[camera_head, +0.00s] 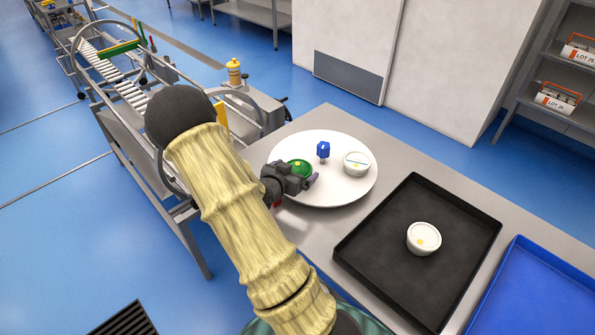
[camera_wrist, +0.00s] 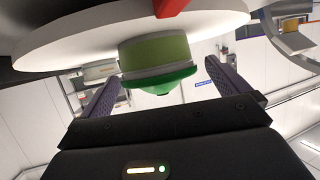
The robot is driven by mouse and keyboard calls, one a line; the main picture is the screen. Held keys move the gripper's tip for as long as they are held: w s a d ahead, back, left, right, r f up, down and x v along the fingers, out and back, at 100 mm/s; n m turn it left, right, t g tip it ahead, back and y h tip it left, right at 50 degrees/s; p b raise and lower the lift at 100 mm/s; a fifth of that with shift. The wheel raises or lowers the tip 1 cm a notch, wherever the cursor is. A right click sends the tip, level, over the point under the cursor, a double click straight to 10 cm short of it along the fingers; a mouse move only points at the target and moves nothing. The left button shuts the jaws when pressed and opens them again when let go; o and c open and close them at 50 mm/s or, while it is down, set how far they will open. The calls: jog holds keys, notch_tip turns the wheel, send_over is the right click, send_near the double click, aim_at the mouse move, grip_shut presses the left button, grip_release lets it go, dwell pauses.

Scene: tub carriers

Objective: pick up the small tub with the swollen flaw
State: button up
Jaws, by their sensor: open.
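A small tub with a green lid (camera_head: 299,167) stands on a round white disc (camera_head: 340,195). In the wrist view, which looks upside down, its pale green body and domed, bulging green lid (camera_wrist: 160,80) show clearly. My gripper (camera_head: 296,178) is open at the near left of the disc, with one finger on each side of this tub in the wrist view (camera_wrist: 163,88). Gaps show between fingers and tub. A white tub (camera_head: 356,163) stands at the right of the disc. Another white tub (camera_head: 424,238) stands in a black tray; swelling on these two cannot be told.
A blue knob-like piece (camera_head: 323,149) stands on the disc between the two tubs. The black tray (camera_head: 365,262) lies to the right on the grey table (camera_head: 405,150), with a blue tray (camera_head: 540,290) beyond it. A roller conveyor (camera_head: 110,65) stands at the left.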

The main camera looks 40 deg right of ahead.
aim_at(297, 164)
jog(key=shift+x, duration=1)
jog(key=shift+w+a, duration=0.1)
jog(key=shift+w, duration=0.05)
jog(key=shift+r, duration=0.15)
jog(key=shift+s, duration=0.25)
jog(key=c, duration=1.1)
jog(key=shift+o, duration=0.2)
jog(key=shift+w+r, duration=0.1)
jog(key=shift+r, duration=0.35)
notch_tip(297, 164, up, 9)
jog(key=shift+r, duration=0.1)
